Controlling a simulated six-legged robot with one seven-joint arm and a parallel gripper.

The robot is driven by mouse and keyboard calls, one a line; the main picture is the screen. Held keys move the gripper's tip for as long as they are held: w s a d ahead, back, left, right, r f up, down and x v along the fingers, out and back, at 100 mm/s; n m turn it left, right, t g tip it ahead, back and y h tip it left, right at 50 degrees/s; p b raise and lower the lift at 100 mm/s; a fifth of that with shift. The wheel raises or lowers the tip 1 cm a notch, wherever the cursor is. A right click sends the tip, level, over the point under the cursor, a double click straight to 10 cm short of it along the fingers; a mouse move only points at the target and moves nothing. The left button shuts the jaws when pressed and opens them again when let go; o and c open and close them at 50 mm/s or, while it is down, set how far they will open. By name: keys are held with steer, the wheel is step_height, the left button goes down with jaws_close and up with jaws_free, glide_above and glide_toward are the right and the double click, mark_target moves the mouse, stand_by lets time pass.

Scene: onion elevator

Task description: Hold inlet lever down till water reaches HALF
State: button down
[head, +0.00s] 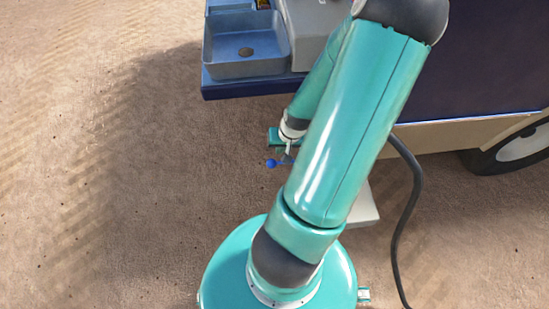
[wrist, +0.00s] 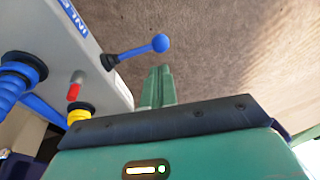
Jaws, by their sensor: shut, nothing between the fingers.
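My gripper (wrist: 162,86) is shut and empty. In the wrist view its green fingers appear just below the lever rod and knob, with a small visible gap in the picture. I cannot tell the depth between them. No water level or HALF mark can be made out.
A red-tipped part (wrist: 73,92), a yellow ring (wrist: 79,114) and a blue ribbed fitting (wrist: 20,75) are close by on the panel side. A blue basin (head: 245,50) stands at top. A dark hose (head: 408,190) hangs at right. The sandy ground at left is clear.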

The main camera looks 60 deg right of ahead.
mark_target(273, 166)
steer(key=x, duration=0.9)
steer(key=shift+f, duration=0.1)
steer(key=shift+f, duration=0.1)
stand_by(0.3)
steer(key=shift+w+a+f+g+h, duration=0.2)
steer(key=shift+f+g+h, duration=0.2)
steer(key=shift+f+g, duration=0.1)
steer(key=shift+a+x, duration=0.15)
steer(key=shift+x, duration=0.85)
steer(key=shift+a+x, duration=0.2)
steer(key=shift+x, duration=0.75)
steer(key=shift+s+f, duration=0.15)
steer(key=shift+f, duration=0.65)
steer(key=shift+s+f, duration=0.1)
